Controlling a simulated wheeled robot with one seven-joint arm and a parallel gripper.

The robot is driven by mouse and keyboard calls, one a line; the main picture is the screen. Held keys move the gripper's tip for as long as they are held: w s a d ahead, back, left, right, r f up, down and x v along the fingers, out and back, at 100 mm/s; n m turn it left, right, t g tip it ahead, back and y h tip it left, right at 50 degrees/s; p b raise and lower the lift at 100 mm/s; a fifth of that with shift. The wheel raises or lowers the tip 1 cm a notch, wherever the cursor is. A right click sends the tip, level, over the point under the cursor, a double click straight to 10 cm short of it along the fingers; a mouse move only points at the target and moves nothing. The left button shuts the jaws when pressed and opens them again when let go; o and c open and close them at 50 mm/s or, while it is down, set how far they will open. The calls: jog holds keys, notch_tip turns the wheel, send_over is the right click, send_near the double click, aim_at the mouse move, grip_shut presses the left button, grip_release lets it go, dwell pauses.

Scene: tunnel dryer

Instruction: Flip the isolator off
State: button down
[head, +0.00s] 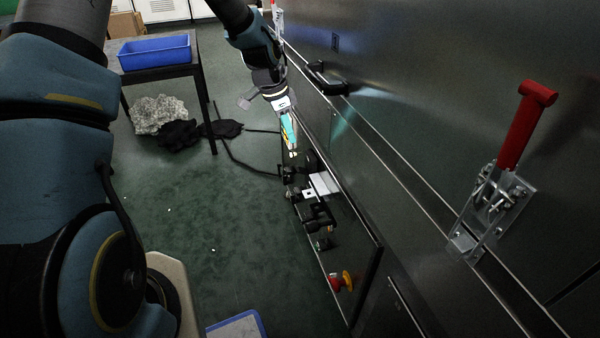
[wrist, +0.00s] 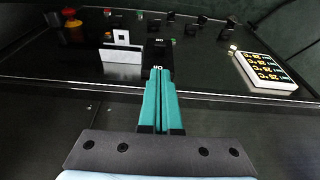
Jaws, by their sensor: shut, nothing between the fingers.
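The isolator appears to be the black block with small white lettering (wrist: 158,48) on the dark control panel, in the middle of the wrist view. The lettering is too small to read surely, and I cannot tell its position. My gripper (wrist: 158,76) has its teal fingers shut together and empty, with the tips at the near edge of this block. I cannot tell whether they touch it. In the head view my gripper (head: 292,152) points down at the far end of the control panel (head: 352,255); the isolator is hard to make out there.
A red and yellow emergency stop (head: 342,281) sits at the panel's near end. Several black knobs (wrist: 227,30) and a white display (wrist: 262,70) are near the block. A red-handled clamp (head: 520,125) and black handle (head: 327,78) stand on the steel wall. Green floor is open left of the panel.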

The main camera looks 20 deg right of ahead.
aim_at(303, 169)
jog(key=shift+d+f, duration=0.1)
jog(key=shift+d, duration=0.05)
jog(key=x, duration=1)
jog(key=shift+b, duration=0.3)
